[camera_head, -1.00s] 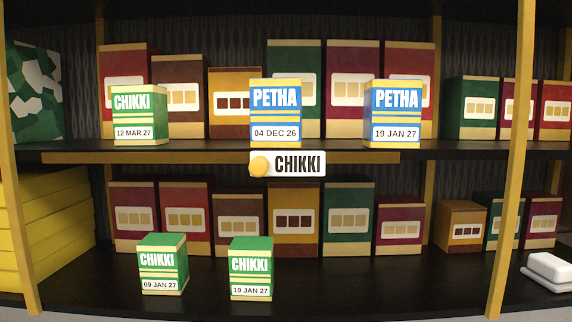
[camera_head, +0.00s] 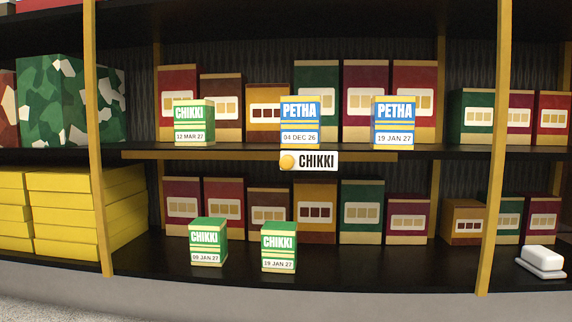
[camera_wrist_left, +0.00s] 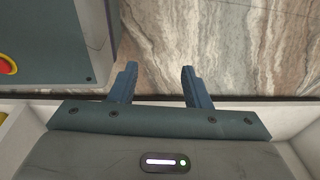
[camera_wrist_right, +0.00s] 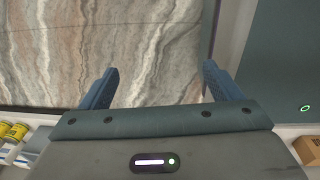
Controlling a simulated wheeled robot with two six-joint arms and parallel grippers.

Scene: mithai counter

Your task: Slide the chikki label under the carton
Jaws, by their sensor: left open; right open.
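The chikki label (camera_head: 318,161) is a white tag with a yellow round knob (camera_head: 288,162) on the upper shelf's front rail. It sits below the blue PETHA carton dated 04 DEC 26 (camera_head: 300,121). A green CHIKKI carton (camera_head: 194,122), dated 12 MAR 27, stands left on the same shelf. A second PETHA carton (camera_head: 394,122) stands right. Two more CHIKKI cartons (camera_head: 208,241) (camera_head: 279,246) stand on the lower shelf. My left gripper (camera_wrist_left: 160,82) and right gripper (camera_wrist_right: 160,84) are open and empty, away from the shelf; neither shows in the head view.
The rail (camera_head: 220,155) runs along the shelf edge. Posts (camera_head: 97,140) (camera_head: 491,170) frame the bay. Plain boxes line the back. Yellow boxes (camera_head: 70,205) are stacked left; a white dish (camera_head: 541,260) sits lower right. A marbled surface (camera_wrist_left: 220,45) shows in the wrist views.

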